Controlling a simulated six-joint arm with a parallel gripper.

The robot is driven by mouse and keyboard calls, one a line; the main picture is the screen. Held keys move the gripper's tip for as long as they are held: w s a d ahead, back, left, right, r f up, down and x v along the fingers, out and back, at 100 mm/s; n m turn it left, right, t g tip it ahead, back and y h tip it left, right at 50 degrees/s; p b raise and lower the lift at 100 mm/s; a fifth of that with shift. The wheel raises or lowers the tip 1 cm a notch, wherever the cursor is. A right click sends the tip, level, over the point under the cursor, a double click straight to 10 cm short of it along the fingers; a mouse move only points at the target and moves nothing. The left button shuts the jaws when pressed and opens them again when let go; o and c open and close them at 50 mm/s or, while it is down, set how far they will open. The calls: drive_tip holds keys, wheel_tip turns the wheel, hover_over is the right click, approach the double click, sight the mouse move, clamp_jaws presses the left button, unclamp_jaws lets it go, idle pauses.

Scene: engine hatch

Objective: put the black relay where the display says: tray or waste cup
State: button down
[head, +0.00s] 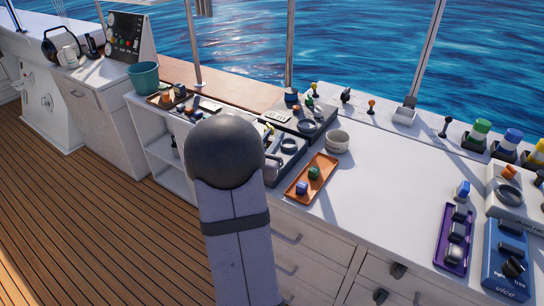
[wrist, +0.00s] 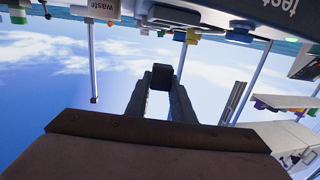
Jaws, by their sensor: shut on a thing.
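In the wrist view my gripper (wrist: 162,82) is shut on a small black block, the black relay (wrist: 162,75), held between the fingertips. The gripper and relay do not show in the head view, where my arm covers the middle. An orange tray (head: 298,197) in front of the cup holds a blue and a green relay. I cannot make out a readable display message.
A dark tray (head: 153,98) with small blocks and a teal bucket (head: 143,77) are at the left. A purple tray (head: 443,262) and a blue vice (head: 507,257) are at the right. The white counter between the orange and purple trays is clear.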

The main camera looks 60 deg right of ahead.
drive_tip(key=shift+f, duration=1.05)
drive_tip(key=shift+f, duration=0.1)
drive_tip(key=shift+f, duration=1.75)
drive_tip(key=shift+f, duration=0.25)
drive_tip(key=c, duration=1.5)
unclamp_jaws()
drive_tip(key=shift+c, duration=0.2)
